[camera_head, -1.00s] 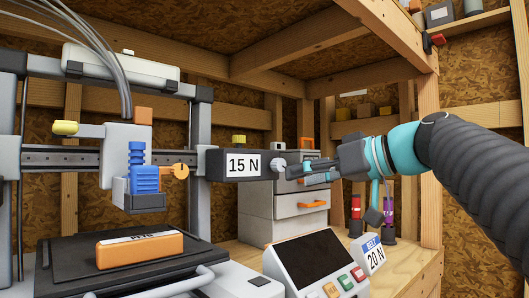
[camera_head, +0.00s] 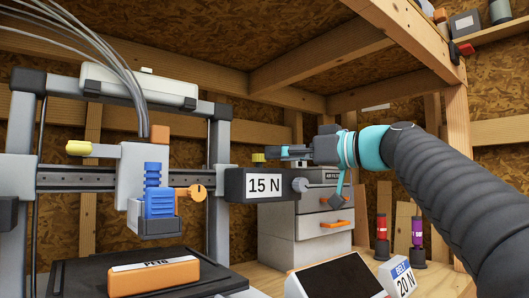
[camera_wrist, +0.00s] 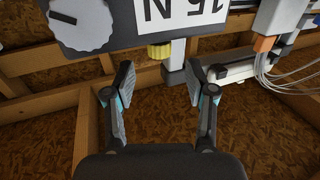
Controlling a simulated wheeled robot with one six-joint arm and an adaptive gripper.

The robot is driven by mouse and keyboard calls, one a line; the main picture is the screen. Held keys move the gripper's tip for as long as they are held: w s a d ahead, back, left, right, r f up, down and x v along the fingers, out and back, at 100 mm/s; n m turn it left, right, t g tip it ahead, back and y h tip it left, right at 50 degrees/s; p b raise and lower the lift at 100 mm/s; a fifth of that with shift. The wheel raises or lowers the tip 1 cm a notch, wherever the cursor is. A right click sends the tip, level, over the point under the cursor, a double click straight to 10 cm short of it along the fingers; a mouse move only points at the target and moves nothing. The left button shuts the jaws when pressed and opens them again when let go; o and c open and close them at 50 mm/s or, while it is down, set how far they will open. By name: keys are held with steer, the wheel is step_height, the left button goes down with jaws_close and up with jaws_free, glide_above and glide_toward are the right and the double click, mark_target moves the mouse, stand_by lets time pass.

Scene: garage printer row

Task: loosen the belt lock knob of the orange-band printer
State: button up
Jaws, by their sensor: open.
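The printer (camera_head: 75,178) stands at left, with a grey tensioner box (camera_head: 233,184) labelled "15 N" at the right end of its beam. A small yellow knob (camera_head: 259,157) sits on top of the box, and a round light-grey knob (camera_head: 300,185) is on its right end. My gripper (camera_head: 277,152) is open and empty, level with the yellow knob and just right of it. In the wrist view, which looks upside down, the yellow knob (camera_wrist: 160,52) lies ahead of the gap between my fingers (camera_wrist: 158,85), apart from them. The grey knob (camera_wrist: 80,25) shows at upper left.
An orange block (camera_head: 152,277) lies on the printer bed. A grey drawer cabinet (camera_head: 285,235) stands behind the box. A screen panel (camera_head: 335,280) and a "BELT 20 N" sign (camera_head: 403,279) are at the front. Red and purple tubes (camera_head: 382,228) stand at right.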

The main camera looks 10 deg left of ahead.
mark_target(259, 161)
steer(key=shift+p+x, duration=0.4)
steer(key=shift+x, duration=2)
jaws_close()
steer(key=shift+w+d+r+n+g+y+p, duration=0.1)
steer(key=shift+n+g+y+p, duration=0.1)
steer(key=shift+n+g+p, duration=0.25)
steer(key=shift+w+n+g+y+p, duration=0.15)
steer(key=shift+n+g+y, duration=0.1)
steer(key=shift+g, duration=0.4)
steer(key=shift+n+g+p, duration=0.45)
steer(key=shift+n+g, duration=0.35)
steer(key=shift+g, duration=0.4)
jaws_free()
